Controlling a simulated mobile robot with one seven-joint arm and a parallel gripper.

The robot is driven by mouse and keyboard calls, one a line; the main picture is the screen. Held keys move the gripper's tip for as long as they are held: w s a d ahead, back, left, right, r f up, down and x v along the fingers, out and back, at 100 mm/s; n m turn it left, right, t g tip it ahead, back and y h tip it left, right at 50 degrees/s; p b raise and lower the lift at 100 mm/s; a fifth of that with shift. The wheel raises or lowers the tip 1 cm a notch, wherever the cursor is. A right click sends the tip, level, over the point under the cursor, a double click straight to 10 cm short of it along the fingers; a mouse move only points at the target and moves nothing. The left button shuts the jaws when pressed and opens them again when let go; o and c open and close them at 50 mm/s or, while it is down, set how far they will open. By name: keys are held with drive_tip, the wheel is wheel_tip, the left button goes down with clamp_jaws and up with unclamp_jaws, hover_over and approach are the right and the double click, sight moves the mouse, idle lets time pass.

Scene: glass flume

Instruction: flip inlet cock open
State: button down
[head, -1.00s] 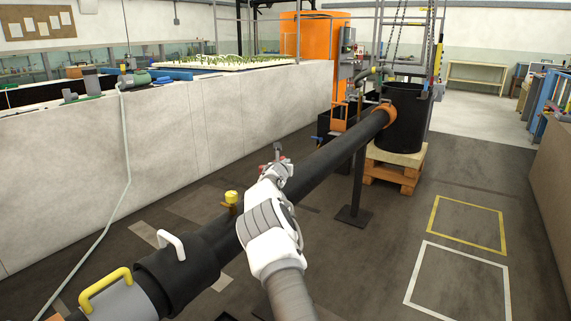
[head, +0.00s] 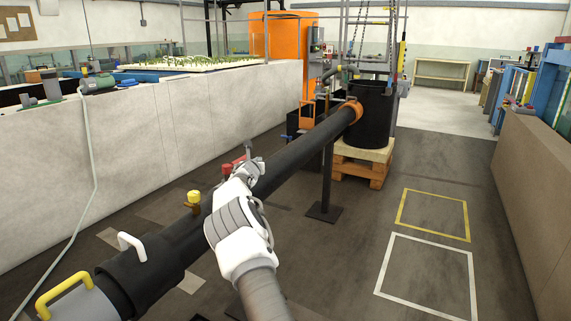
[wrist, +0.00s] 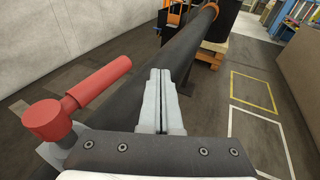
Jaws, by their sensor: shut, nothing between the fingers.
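A cock with a thick red lever handle (wrist: 97,87) sits on the long black pipe (wrist: 184,50) in the wrist view. Its round red hub is at the lower left and the lever slants up to the right, flatter than the pipe's line. In the head view the red handle (head: 231,166) shows just left of my gripper, partly hidden by it. My gripper (head: 252,147) is over the pipe. In the wrist view its fingers (wrist: 160,73) are together and empty, to the right of the lever's free end, with a gap between.
A yellow-topped fitting (head: 193,198) stands on the pipe nearer me, beyond a white handle (head: 132,245) and a yellow handle (head: 65,290). A black tank (head: 370,115) on a wooden pallet (head: 361,165) stands at the pipe's far end. The floor at right is clear.

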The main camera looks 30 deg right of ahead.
drive_tip(key=s+d+r+b, duration=0.2)
drive_tip(key=s+d+b, duration=0.2)
drive_tip(key=s+b, duration=0.2)
drive_tip(key=shift+s+d, duration=0.3)
drive_tip(key=shift+s, duration=1.05)
